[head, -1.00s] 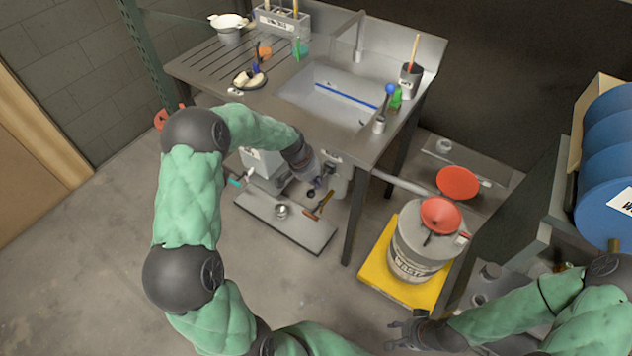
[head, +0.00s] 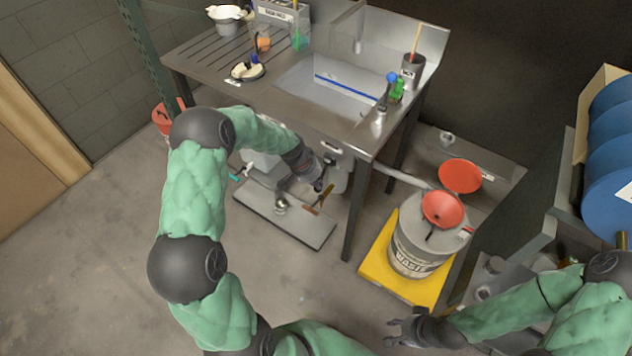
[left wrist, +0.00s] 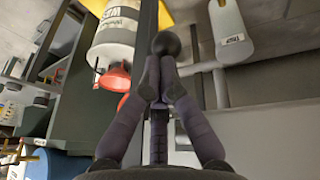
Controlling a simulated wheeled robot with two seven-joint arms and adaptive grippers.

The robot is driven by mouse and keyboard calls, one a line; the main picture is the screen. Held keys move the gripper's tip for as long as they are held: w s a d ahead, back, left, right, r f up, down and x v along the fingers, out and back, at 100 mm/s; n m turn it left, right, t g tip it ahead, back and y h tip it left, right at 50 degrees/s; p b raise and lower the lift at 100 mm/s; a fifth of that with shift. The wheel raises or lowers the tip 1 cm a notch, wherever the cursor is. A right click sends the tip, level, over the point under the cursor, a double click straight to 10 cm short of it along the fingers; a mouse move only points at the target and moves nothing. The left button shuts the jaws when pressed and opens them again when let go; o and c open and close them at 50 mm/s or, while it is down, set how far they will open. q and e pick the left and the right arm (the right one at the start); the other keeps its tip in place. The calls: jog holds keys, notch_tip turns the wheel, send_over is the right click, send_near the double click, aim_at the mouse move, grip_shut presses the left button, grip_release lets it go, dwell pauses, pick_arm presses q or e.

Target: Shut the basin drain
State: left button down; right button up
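The steel basin (head: 330,92) is set in the bench, with grey drain parts (head: 340,176) under it. A black ball knob (left wrist: 166,43) is in the left wrist view, right at the tips of my left gripper (left wrist: 159,75). Its fingers are drawn together, and I see no clear gap between the tips. They seem to meet the ball's near side and do not enclose it. In the head view my left gripper (head: 318,175) is under the bench's front edge, partly hiding the drain. My right gripper (head: 396,331) is open and empty at the lower middle.
A waste drum (head: 418,250) with a red funnel (head: 442,208) stands on a yellow base (head: 375,278) right of the bench leg. A flat tray (head: 270,218) with small tools lies below the basin. Blue drums (head: 608,150) are at the right. The floor at left is clear.

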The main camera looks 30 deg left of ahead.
pick_arm(q)
jog(key=shift+w+f, duration=0.4)
jog(key=shift+f, duration=0.2)
pick_arm(e)
jog(key=shift+f, duration=0.25)
pick_arm(q)
jog(key=shift+f, duration=0.1)
pick_arm(e)
jog(key=shift+s, duration=0.1)
